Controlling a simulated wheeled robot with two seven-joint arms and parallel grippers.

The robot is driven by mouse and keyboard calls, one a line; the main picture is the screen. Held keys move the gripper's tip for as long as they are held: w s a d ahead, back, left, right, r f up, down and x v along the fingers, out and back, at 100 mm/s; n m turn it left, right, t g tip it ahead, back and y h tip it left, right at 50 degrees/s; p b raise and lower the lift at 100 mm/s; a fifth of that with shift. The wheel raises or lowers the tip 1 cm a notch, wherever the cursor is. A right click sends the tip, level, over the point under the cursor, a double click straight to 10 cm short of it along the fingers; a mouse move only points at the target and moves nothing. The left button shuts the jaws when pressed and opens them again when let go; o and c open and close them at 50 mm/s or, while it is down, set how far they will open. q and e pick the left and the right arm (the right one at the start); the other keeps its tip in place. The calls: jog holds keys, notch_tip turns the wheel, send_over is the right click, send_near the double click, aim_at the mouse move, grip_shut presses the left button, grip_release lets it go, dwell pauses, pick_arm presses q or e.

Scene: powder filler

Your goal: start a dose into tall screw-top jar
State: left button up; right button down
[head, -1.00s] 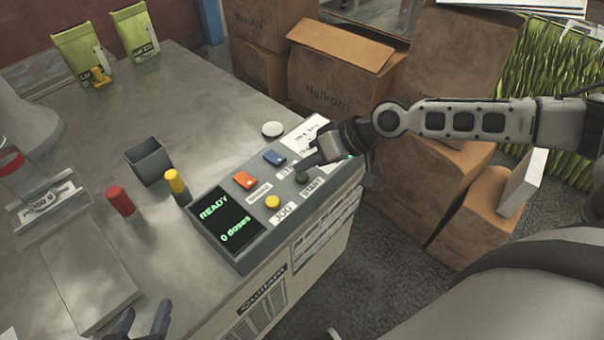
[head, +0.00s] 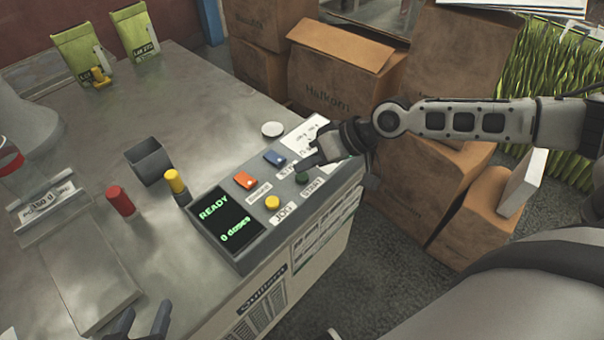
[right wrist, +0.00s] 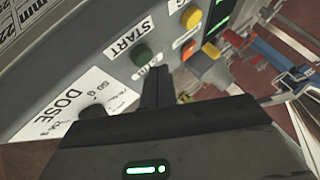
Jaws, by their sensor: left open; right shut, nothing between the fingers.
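The control panel (head: 262,222) has a green START button (head: 302,179), and its display (head: 226,219) reads READY and 0 doses. My right gripper (head: 300,167) is shut and empty, its fingertips just beside the green button. In the right wrist view the green button (right wrist: 141,55) shows clear beside the tip of the shut fingers (right wrist: 157,72); I cannot tell whether they touch the panel. My left gripper (head: 142,325) is open and empty at the bottom edge, partly cut off. At the left edge a clear part with a red band (head: 10,158) is cut off; I cannot tell whether it is the jar.
Yellow (head: 272,202), orange (head: 245,180) and blue (head: 275,157) controls are close to the green button. A red post (head: 120,201), a yellow-topped post (head: 175,182) and a dark open box (head: 149,160) stand on the metal table. Cardboard boxes (head: 340,75) crowd behind the panel.

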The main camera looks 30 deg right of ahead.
aim_at(308, 177)
dwell(0.4)
pick_arm(q)
jog(key=shift+f, duration=0.1)
pick_arm(e)
jog(key=shift+f, duration=0.45)
pick_arm(q)
jog(key=shift+f+b, duration=0.2)
jog(key=shift+b, duration=0.1)
pick_arm(e)
jog(key=shift+f, duration=0.45)
pick_arm(q)
jog(key=shift+r, duration=0.1)
jog(key=shift+r+p, duration=0.85)
jog(key=shift+p, duration=0.1)
pick_arm(e)
jog(key=shift+r, duration=0.85)
pick_arm(q)
jog(key=shift+r, duration=0.1)
pick_arm(e)
jog(key=shift+r, duration=0.1)
notch_tip(308, 177, up, 5)
jog(key=p, duration=0.5)
pick_arm(q)
notch_tip(308, 177, up, 5)
jog(key=shift+f, duration=0.1)
